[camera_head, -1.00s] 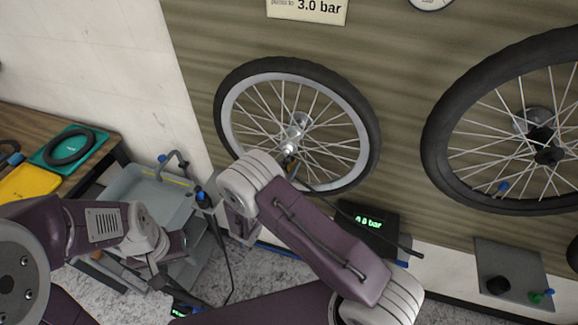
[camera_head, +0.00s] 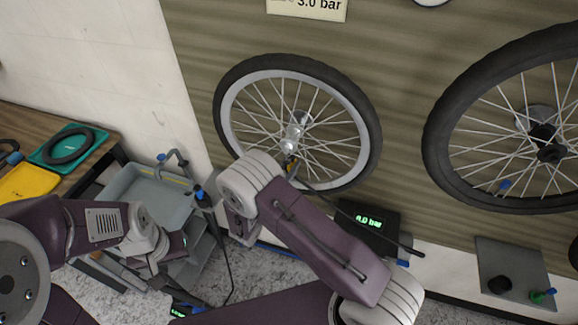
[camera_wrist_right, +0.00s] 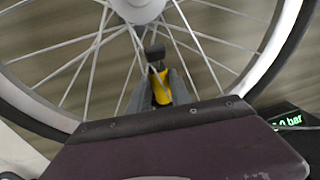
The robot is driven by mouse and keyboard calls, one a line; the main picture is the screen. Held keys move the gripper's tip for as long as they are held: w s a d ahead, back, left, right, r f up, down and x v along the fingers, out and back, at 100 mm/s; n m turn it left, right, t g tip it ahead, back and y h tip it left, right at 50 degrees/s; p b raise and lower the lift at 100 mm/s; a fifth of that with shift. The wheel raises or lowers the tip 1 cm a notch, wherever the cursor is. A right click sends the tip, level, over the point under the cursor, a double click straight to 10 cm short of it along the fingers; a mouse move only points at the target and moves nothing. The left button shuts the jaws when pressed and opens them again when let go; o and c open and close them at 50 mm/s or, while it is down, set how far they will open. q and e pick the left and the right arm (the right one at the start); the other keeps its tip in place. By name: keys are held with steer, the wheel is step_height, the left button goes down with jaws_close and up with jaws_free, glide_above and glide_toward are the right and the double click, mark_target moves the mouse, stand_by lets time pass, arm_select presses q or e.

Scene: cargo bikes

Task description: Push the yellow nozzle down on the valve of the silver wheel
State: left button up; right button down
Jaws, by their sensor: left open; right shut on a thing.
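The silver wheel (camera_head: 226,120) hangs on the wall board in the head view, with a black tyre and a silver rim. Its rim (camera_wrist_right: 272,58) and spokes fill the upper wrist view. The yellow nozzle (camera_wrist_right: 161,90) has a black end and sits between the grey fingers of my right gripper (camera_wrist_right: 157,92), which is shut on it in front of the spokes. In the head view only a small bit of the nozzle (camera_head: 291,166) shows past my right arm. I cannot make out the valve, or whether the nozzle touches it. My left gripper (camera_head: 166,265) is low at the left, away from the wheel.
A second wheel (camera_head: 432,140) hangs to the right. A pump display (camera_head: 368,223) reading about 0.0 bar is below the silver wheel. A grey tray cart (camera_head: 150,200) and a bench with a green tray (camera_head: 48,160) and a yellow tray (camera_head: 30,184) stand at left.

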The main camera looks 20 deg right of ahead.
steer(key=shift+f+b, duration=0.35)
steer(key=shift+f, duration=0.15)
stand_by(0.7)
steer(key=c, duration=1.1)
jaws_free()
steer(key=shift+o, duration=0.5)
steer(key=v, duration=1)
